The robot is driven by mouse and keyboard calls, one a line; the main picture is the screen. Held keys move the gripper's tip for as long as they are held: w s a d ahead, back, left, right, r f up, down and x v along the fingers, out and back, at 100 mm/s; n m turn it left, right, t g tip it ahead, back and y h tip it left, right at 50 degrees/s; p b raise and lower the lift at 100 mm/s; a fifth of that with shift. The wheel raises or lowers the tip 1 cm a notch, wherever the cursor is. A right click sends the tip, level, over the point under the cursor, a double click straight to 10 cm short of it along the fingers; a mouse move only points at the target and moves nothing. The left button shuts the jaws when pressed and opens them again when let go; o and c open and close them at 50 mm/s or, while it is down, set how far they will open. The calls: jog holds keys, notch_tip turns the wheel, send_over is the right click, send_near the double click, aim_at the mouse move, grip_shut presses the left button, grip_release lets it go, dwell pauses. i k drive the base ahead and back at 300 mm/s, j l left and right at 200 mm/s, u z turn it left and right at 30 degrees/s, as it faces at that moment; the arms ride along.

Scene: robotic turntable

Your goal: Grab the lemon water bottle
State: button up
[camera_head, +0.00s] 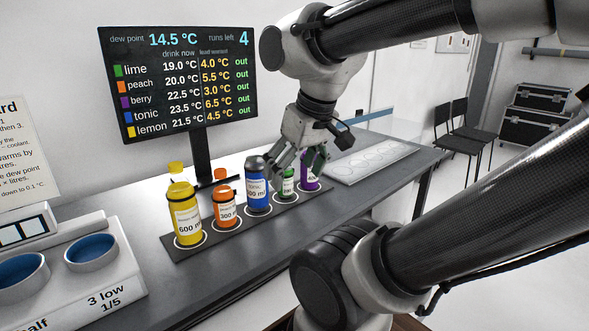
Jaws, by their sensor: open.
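The lemon water bottle is the yellow bottle (184,222), upright at the left end of a dark rack (196,250) with white rings. Its label reads 600 ml. To its right stand an orange bottle (223,208), a blue bottle (254,192), a green bottle (285,183) and a purple bottle (309,176). My gripper (301,168) is open, pointing down over the right end of the rack at the green and purple bottles. It partly hides the green bottle. I cannot tell whether the fingers touch a bottle. The lemon bottle is clear of my gripper.
A screen (181,80) stands behind the rack and lists lemon as out. A white unit with blue-lined round wells (92,252) is at the left. A white tray with round places (372,160) lies at the right. The table front (262,225) is bare.

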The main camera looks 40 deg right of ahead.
aim_at(180, 194)
jog(key=l+u, duration=0.35)
jog(key=l, duration=0.25)
jog(key=k+l+u, duration=0.15)
jog(key=l+u, duration=0.15)
jog(key=l, duration=0.25)
